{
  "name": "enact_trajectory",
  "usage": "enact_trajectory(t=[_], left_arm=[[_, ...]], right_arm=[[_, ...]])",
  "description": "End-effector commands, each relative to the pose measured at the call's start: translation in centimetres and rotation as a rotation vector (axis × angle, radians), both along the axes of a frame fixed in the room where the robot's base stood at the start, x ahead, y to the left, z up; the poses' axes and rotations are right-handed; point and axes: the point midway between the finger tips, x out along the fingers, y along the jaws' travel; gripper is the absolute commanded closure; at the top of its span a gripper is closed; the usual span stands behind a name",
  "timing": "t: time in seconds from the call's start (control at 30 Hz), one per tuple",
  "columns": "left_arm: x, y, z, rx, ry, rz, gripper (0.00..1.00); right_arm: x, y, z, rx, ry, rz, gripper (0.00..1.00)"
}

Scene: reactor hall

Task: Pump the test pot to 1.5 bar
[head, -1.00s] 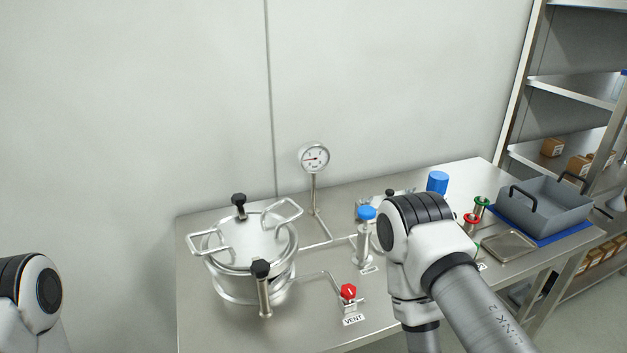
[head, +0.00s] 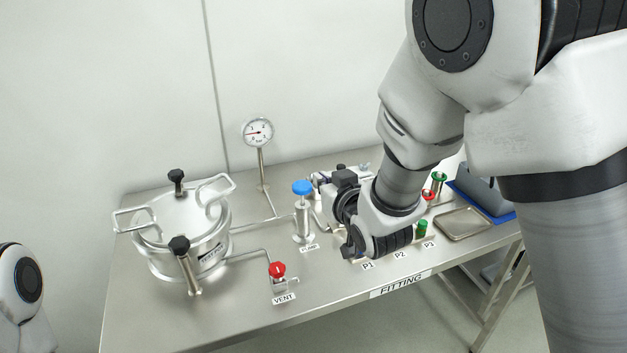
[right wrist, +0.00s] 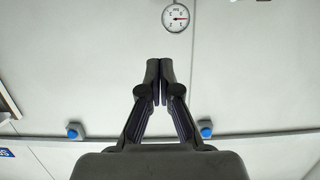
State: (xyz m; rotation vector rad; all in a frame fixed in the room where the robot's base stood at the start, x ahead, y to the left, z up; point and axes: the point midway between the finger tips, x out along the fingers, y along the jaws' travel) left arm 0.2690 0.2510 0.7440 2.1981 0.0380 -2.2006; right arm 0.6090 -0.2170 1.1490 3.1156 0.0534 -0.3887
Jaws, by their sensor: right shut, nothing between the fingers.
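The steel test pot (head: 165,262) stands closed at the left of the bench, with black clamp knobs and two loop handles. The pressure gauge (head: 257,132) stands on a pipe behind it; its needle points left, and I cannot read an exact value. It shows upside down in the right wrist view (right wrist: 176,15). The hand pump (head: 303,222), a steel cylinder with a blue knob, stands upright right of the pot. My right gripper (right wrist: 158,65) is shut and empty. In the head view it is just right of the pump, fingers largely hidden. My left gripper is out of view.
A red vent valve (head: 278,272) sits at the bench front. My right arm covers part of the bench.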

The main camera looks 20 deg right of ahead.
Motion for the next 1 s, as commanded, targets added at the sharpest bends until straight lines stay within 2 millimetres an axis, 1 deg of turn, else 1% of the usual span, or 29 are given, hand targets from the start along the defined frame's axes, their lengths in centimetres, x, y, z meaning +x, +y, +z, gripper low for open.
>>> enact_trajectory(t=[0.07,0.3,0.43,0.57,0.9,1.0], left_arm=[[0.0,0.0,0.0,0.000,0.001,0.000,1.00],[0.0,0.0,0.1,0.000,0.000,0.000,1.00],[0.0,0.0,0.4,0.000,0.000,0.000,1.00],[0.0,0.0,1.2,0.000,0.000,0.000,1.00],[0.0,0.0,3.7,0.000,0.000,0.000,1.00],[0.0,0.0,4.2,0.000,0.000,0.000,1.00]], right_arm=[[0.0,0.0,0.3,0.000,-0.007,0.001,1.00],[0.1,0.0,0.2,-0.001,-0.004,0.000,1.00],[0.9,0.1,0.0,0.000,-0.002,0.001,1.00],[2.9,0.1,-0.3,0.001,-0.002,0.000,1.00],[10.1,0.4,-2.2,0.001,-0.001,0.000,1.00],[9.7,0.4,-4.4,0.000,0.004,0.000,1.00]])
